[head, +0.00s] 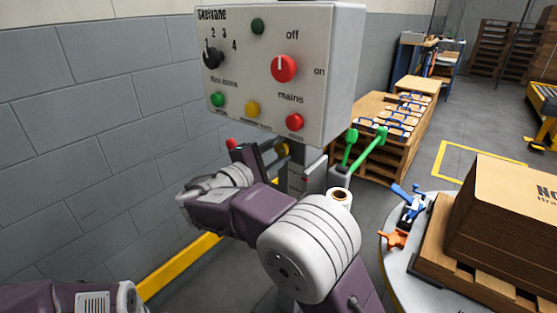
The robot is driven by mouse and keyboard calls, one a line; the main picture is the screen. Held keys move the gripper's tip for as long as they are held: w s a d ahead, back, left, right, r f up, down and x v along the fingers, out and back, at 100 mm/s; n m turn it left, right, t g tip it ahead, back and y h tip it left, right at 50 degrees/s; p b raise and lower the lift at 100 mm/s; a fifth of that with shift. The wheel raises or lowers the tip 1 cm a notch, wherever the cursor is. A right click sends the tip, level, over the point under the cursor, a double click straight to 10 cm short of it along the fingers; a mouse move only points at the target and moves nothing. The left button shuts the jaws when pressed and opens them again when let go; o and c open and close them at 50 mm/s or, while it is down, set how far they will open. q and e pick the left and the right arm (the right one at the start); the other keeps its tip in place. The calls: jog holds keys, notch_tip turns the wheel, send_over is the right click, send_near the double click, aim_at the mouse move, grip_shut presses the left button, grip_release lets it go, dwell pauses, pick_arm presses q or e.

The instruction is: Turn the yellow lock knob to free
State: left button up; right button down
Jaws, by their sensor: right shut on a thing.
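The yellow lock knob (283,149) sits just below the control box, on the grey post, partly covered by my right gripper. My right gripper (262,152) reaches up from my purple and white arm and is shut on the knob. Its dark fingers hide part of the knob, so which way the knob is turned cannot be told. My left gripper is out of view; only part of my left arm shows at the bottom left.
The grey control box (330,75) with a red mains switch (284,68) hangs above. A red-tipped part (231,143) and green handles (366,146) are close by. A round table (396,262) with a pallet of cardboard (510,215) stands right. A block wall (90,130) borders the left.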

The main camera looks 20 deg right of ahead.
jog(key=shift+f+m+b, duration=0.1)
jog(key=shift+m+b, duration=0.6)
jog(key=shift+m, duration=0.3)
jog(key=c, duration=0.9)
grip_release()
jog(key=shift+c, duration=0.2)
jog(key=shift+a, duration=0.1)
jog(key=p+v, duration=0.2)
jog(key=v, duration=0.7)
jog(key=shift+p, duration=0.4)
